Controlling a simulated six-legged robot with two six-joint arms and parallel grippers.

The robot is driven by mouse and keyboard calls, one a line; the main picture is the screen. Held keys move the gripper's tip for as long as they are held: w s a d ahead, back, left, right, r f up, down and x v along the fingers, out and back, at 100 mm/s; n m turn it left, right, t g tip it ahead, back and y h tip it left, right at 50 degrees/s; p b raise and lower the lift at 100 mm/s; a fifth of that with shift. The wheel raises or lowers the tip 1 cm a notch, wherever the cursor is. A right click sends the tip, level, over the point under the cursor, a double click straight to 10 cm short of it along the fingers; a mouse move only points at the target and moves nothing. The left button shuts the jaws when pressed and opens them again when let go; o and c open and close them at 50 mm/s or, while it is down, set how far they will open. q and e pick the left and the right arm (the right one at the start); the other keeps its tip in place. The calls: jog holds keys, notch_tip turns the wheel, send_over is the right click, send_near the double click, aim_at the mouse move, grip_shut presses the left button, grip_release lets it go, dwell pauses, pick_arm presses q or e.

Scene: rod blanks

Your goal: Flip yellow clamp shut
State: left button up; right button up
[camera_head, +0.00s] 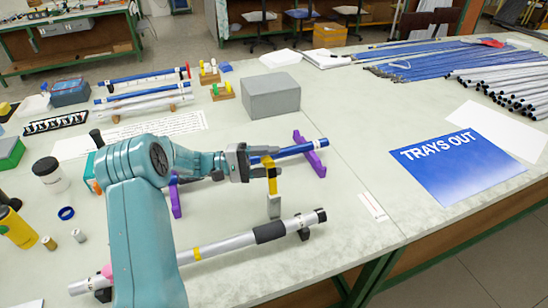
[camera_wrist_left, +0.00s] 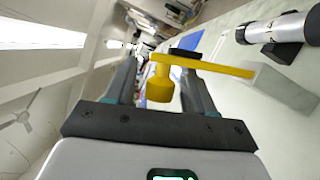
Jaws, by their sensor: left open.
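The yellow clamp (camera_head: 271,178) stands up from a pale grey block (camera_head: 274,206) between the blue rod (camera_head: 300,150) and the silver rod (camera_head: 240,241). My left gripper (camera_head: 263,158) is at the clamp's upper end. In the left wrist view, the clamp's yellow bar (camera_wrist_left: 215,66) runs from the grey block (camera_wrist_left: 278,85) to a yellow knob (camera_wrist_left: 160,86). The knob lies between the spread fingers of my left gripper (camera_wrist_left: 160,75), with gaps visible beside it. Any finger contact is hard to tell. My right gripper is out of view.
The blue rod rests on purple supports (camera_head: 313,160), close to the gripper. The silver rod lies in front on dark supports. A grey box (camera_head: 270,95) stands behind. A blue "TRAYS OUT" sheet (camera_head: 457,170) lies right; the bench between is mostly clear.

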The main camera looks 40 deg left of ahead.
pick_arm(q)
jog(key=shift+w+d, duration=0.4)
jog(key=shift+d, duration=0.05)
grip_shut()
